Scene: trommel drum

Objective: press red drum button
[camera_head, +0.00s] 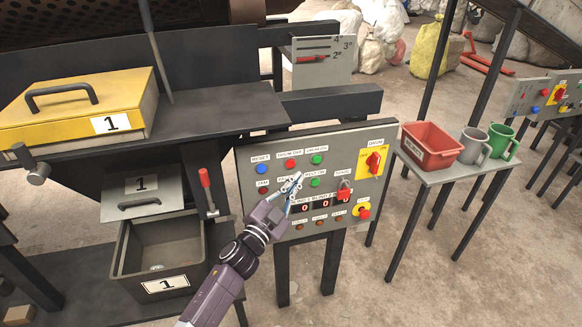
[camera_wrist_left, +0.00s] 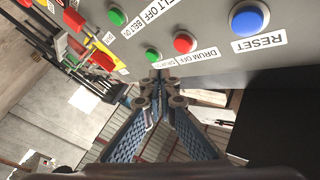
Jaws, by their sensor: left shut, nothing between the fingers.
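The grey control panel (camera_head: 250,215) stands upright in the middle of the head view. The red DRUM OFF button (camera_head: 290,164) is in its top row, between the blue RESET button (camera_head: 262,169) and a green button (camera_head: 316,159). In the left wrist view the red DRUM OFF button (camera_wrist_left: 184,42) is just above the fingertips. My left gripper (camera_head: 297,180) is shut and empty in front of the panel, a little below that button in the head view. It covers part of the second row. Contact with the panel cannot be told. My right gripper is not in view.
A red-yellow DRUM switch (camera_head: 373,162), a padlock (camera_head: 344,190) and an emergency stop (camera_head: 363,212) are on the panel's right side. A table with a red bin (camera_head: 430,146) is at right.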

